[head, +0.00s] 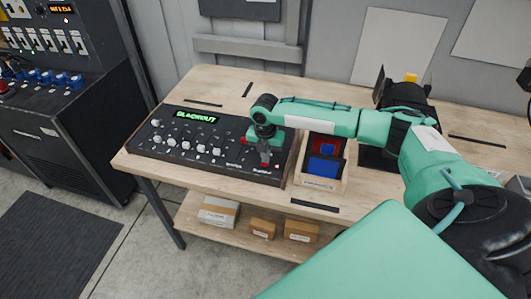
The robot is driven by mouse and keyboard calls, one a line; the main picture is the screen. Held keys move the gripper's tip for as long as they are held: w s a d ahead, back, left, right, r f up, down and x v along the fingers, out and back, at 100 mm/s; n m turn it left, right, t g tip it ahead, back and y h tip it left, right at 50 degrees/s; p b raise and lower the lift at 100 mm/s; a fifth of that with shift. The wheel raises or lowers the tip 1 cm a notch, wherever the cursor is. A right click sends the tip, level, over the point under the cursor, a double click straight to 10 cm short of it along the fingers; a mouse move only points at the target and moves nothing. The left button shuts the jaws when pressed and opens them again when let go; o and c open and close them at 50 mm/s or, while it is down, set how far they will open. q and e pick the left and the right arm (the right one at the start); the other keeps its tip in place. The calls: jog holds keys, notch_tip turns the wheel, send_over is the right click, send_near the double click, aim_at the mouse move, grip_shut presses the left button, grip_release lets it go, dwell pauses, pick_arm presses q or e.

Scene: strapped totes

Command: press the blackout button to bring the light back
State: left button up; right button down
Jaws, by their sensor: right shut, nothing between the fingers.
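A dark control panel (185,148) lies on the left part of the wooden table. Its small screen (196,117) glows green and reads "BLACKOUT". Several light-coloured sliders or knobs (187,144) stand in a row on it. My right gripper (265,162) points down over the panel's right end, shut and empty. A small red button (264,165) shows right at the fingertips, partly hidden by them. I cannot tell whether the fingers touch it. My left gripper is not in view.
A wooden tray (320,184) with red and blue items stands right of the panel. A black device (405,92) stands behind my right arm. Cardboard boxes (219,211) sit on the lower shelf. A dark cabinet with switches (50,110) stands at the left.

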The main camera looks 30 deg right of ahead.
jog(key=shift+f, duration=0.25)
